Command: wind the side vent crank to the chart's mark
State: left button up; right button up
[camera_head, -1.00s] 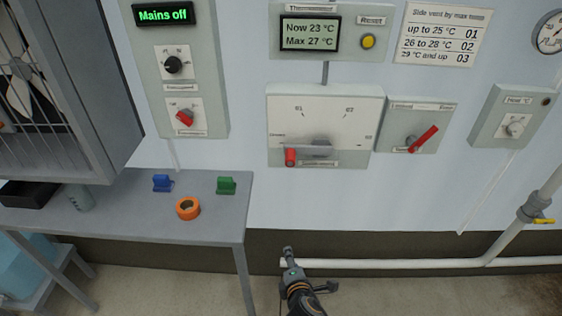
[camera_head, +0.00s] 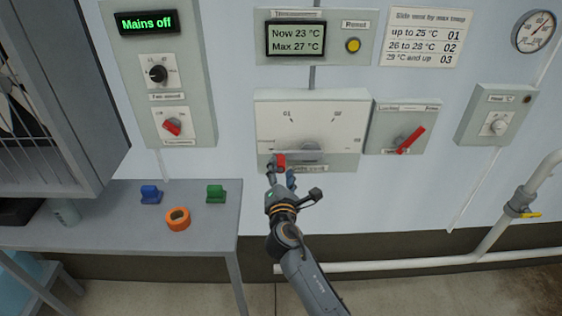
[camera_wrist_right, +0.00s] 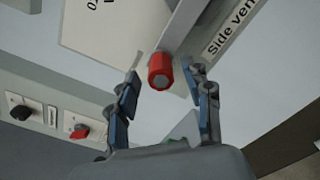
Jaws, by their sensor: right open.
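The side vent crank has a red knob (camera_head: 279,160) at the lower left of its white dial panel (camera_head: 345,108). In the right wrist view the red knob (camera_wrist_right: 161,72) sits on the end of a grey crank arm (camera_wrist_right: 185,28). My right gripper (camera_head: 281,173) is open at the knob. In that wrist view its fingers (camera_wrist_right: 165,85) stand on either side of the knob, with gaps showing. The chart (camera_head: 424,36) gives 01 up to 25 °C, 02 for 26 to 28 °C and 03 for 29 °C and up. The thermometer display (camera_head: 296,38) reads now 23, max 27 °C. My left gripper is not in view.
A panel with a red lever (camera_head: 411,140) is right of the dial. The mains panel (camera_head: 160,100) is on the left. The bench (camera_head: 120,225) holds blue and green blocks and an orange ring (camera_head: 178,219). A white pipe (camera_head: 400,263) runs low along the wall.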

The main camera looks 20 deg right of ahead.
aim_at(298, 159)
jog(key=shift+x, duration=1.8)
grip_shut()
